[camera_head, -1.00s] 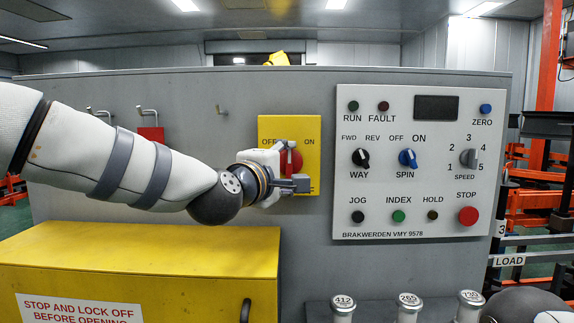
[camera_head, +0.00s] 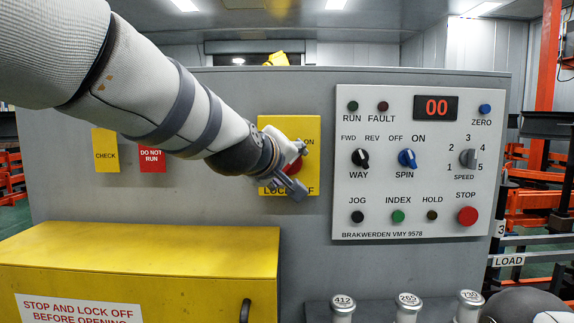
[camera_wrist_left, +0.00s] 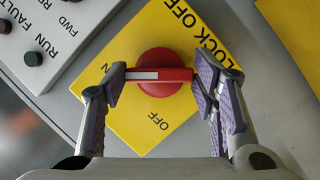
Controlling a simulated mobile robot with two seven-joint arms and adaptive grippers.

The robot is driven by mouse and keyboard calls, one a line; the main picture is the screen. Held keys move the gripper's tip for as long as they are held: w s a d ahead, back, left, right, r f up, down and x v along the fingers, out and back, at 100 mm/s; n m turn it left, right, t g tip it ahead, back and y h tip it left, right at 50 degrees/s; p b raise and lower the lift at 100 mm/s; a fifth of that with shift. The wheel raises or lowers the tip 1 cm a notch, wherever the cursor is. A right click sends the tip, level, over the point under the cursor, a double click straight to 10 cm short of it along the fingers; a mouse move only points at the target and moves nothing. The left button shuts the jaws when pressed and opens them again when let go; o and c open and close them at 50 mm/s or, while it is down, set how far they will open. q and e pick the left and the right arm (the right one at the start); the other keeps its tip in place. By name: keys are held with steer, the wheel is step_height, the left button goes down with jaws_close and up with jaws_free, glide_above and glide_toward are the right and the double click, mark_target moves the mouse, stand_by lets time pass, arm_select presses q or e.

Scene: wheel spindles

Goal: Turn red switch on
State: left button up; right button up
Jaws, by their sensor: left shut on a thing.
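The red switch (camera_wrist_left: 165,60) is a round knob with a bar handle, on a yellow plate (camera_head: 270,133) marked ON and LOCK OFF. A white stripe marks the bar's left end in the left wrist view. My left gripper (camera_head: 302,170) is shut on the bar, a finger at each end, also in the left wrist view (camera_wrist_left: 160,78). In the head view it is tilted and hides much of the knob (camera_head: 296,166). The left finger covers the plate where the stripe points. My right gripper is out of view.
The white control panel (camera_head: 415,217) right of the plate has a display (camera_head: 436,107) lit with 00. A yellow cabinet (camera_head: 150,255) stands below left. Several labelled cylinders (camera_head: 408,308) stand at the bottom. CHECK (camera_head: 105,150) and DO NOT RUN tags (camera_head: 152,157) hang left.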

arm_select(q)
steer(key=shift+r, duration=0.15)
stand_by(0.4)
steer(key=o, duration=1.2)
steer(key=shift+c, duration=0.2)
steer(key=s+a, duration=0.3)
steer(key=s, duration=0.7)
steer(key=s+a, duration=0.3)
steer(key=s, duration=0.7)
steer(key=shift+s, duration=0.15)
steer(key=shift+r, duration=0.1)
